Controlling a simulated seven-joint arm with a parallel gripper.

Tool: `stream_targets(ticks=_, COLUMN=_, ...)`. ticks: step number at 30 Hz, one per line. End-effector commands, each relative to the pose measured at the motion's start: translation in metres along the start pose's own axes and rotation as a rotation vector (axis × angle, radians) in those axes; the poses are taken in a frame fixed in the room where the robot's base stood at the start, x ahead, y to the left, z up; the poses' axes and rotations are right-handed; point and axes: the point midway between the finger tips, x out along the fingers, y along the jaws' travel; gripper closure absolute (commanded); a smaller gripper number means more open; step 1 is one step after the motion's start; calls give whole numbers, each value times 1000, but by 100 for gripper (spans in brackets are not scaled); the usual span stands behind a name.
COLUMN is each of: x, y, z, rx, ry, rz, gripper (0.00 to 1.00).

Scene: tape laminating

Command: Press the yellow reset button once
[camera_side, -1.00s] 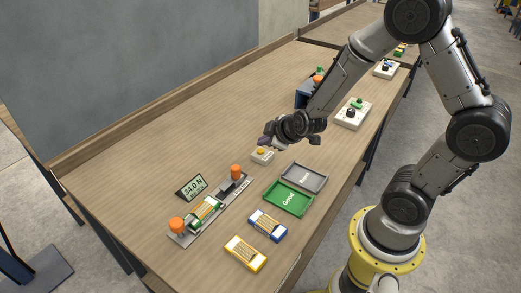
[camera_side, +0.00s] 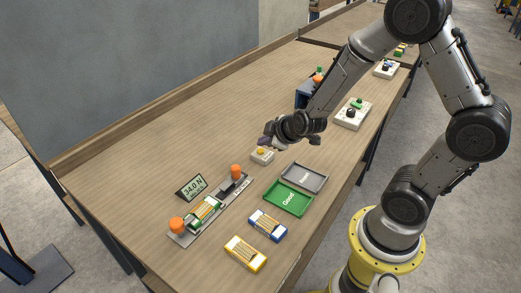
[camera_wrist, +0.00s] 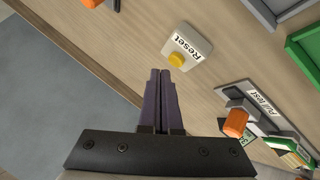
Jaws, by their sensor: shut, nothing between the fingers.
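The yellow reset button (camera_wrist: 176,60) sits on a small white box marked "Reset" (camera_wrist: 194,45) on the wooden table. In the side view the button (camera_side: 261,151) shows on its box (camera_side: 262,157), just below and left of my gripper (camera_side: 266,141). In the wrist view my gripper (camera_wrist: 160,72) has its two dark fingers shut together with nothing between them. The fingertips appear just beside the button in that picture. I cannot see contact, and the fingers appear above the table.
A pull-test fixture (camera_side: 208,211) with orange knobs and a display reading 34.0 N (camera_side: 192,187) stands front left of the box. A green "Good" tray (camera_side: 288,198) and a grey tray (camera_side: 305,178) lie to the right. Bare table lies left.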

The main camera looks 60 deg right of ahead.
Motion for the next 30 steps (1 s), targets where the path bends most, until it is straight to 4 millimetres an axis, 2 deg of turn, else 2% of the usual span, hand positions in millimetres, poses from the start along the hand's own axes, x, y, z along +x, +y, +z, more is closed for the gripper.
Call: stream_targets(ticks=30, x=7, y=-5, z=5, rx=0, ry=0, rz=0, gripper=100)
